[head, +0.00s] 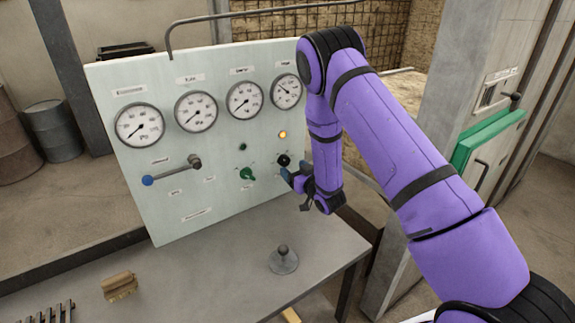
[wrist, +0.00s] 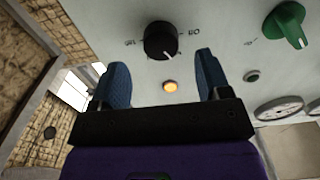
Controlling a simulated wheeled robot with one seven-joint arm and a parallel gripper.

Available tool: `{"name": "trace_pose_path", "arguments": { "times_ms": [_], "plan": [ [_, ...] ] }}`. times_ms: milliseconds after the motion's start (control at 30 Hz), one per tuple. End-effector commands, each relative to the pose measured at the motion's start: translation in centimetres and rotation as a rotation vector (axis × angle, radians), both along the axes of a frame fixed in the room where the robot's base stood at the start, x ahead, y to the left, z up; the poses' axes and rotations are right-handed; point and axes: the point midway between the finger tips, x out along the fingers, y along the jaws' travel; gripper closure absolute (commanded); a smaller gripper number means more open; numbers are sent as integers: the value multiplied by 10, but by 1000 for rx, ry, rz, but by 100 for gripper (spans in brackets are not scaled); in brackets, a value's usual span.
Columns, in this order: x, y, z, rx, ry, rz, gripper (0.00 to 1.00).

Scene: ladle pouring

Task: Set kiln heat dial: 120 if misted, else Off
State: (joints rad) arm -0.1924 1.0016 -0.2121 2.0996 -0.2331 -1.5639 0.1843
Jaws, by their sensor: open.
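The black heat dial (wrist: 160,41) is on the pale upright panel (wrist: 225,45); it also shows in the head view (head: 283,160). In the wrist view, small print flanks it, reading like "Off" upside down on the right; the left print is too small to read surely. A pale pointer mark seems to face the amber lamp (wrist: 171,86), which is lit. My gripper (wrist: 160,62) is open and empty, its blue fingers apart in front of the panel, with the dial seen just beyond the gap. Contact cannot be told. In the head view my gripper (head: 295,178) is just below the dial.
A green knob (head: 247,173) and a dark green lamp (head: 242,146) are left of the dial. Several gauges (head: 196,111) line the panel above a blue-ended lever (head: 172,170).

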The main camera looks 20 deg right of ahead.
Motion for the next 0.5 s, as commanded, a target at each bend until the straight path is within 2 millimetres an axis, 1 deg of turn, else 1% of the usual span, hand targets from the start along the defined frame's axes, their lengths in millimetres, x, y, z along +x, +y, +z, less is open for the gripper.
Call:
{"name": "trace_pose_path", "arguments": {
  "times_ms": [33,100,233,333,500],
  "plan": [
    [8,4,0,0,-1,2,30],
    [18,7,0,0,0,2,30],
    [32,11,0,0,0,1,30],
    [38,13,0,0,0,1,30],
    [41,14,0,1,1,0,30]
  ]
}}
